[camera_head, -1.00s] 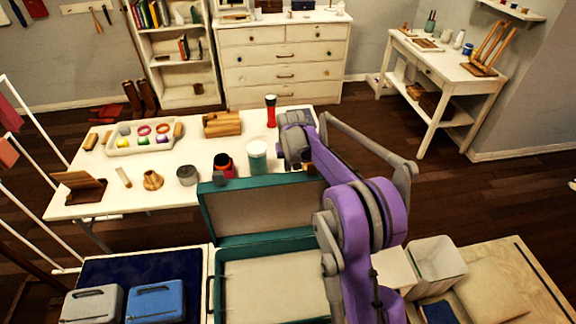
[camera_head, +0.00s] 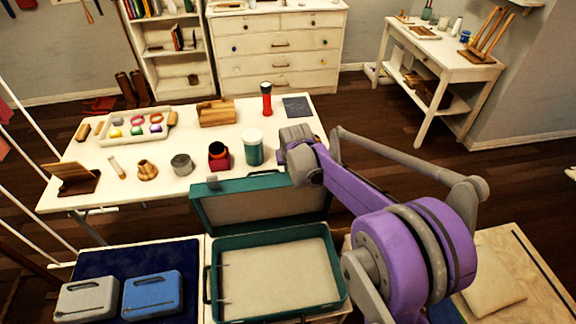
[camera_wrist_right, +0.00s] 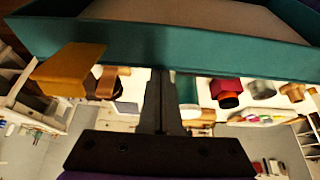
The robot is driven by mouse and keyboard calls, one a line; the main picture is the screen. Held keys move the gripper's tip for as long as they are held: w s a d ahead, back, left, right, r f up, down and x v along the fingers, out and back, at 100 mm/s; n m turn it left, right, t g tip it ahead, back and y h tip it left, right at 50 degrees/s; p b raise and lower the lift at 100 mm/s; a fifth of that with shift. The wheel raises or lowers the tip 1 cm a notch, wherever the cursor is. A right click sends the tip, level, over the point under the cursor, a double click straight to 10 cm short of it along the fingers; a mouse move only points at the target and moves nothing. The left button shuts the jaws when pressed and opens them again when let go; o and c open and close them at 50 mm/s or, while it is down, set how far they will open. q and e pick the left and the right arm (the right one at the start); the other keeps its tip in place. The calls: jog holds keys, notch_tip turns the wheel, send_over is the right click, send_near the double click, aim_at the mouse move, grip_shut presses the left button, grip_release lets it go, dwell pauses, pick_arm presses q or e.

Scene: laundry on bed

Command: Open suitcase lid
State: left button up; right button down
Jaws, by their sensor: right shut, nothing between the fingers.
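The teal suitcase (camera_head: 212,285) lies in front of me with its pale inside showing. Its lid (camera_head: 203,210) stands raised at the far side, hinged along the back edge. The lid (camera_wrist_right: 170,48) also crosses the top of the right wrist view. My right gripper (camera_wrist_right: 160,85) is shut and empty, its dark fingers close to the lid's teal edge; I cannot tell whether they touch it. In the head view the grey wrist (camera_head: 302,165) is at the lid's right end, and the fingertips are hidden. My left gripper is not in view.
Behind the lid, a white table (camera_head: 100,160) carries a red cup (camera_head: 219,156), a teal jar (camera_head: 253,150), a grey tin (camera_head: 181,165) and other small things. Grey and blue cases (camera_head: 153,296) lie left of the suitcase. A cushion (camera_head: 492,285) lies to the right.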

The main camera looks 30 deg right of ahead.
jog(key=v, duration=1.1)
